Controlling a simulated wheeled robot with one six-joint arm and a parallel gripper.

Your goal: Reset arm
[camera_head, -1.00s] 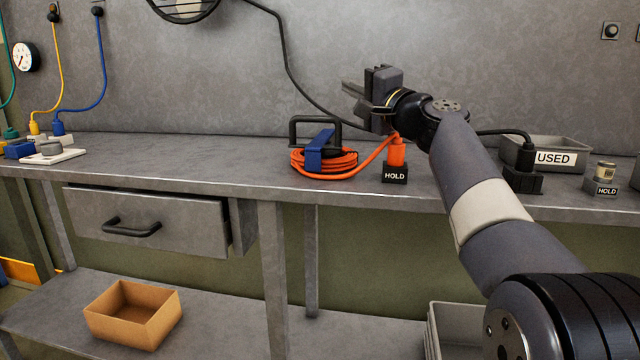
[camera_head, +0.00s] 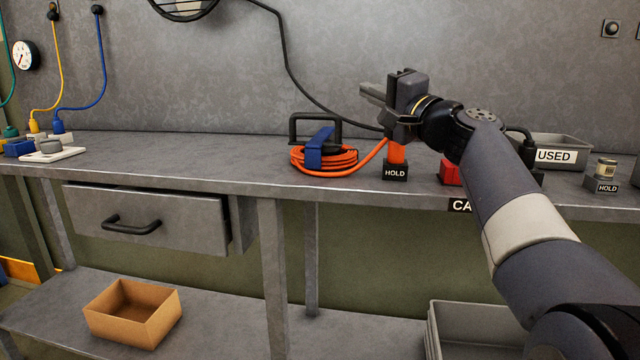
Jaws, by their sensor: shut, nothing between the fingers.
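My gripper (camera_head: 374,106) is in the air above the workbench (camera_head: 220,165), toward the right of the middle, with its fingers pointing left. The fingers are together and hold nothing. My arm runs from the lower right corner up to it. The gripper is above the orange plug in the black block marked HOLD (camera_head: 395,173) and apart from the bench top.
An orange cable coil (camera_head: 340,160) with a blue strap (camera_head: 320,148) lies left of the HOLD block. A red item (camera_head: 450,172) sits beside my arm, partly hidden. A grey tray marked USED (camera_head: 560,142) stands behind it. The bench's left middle is clear.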

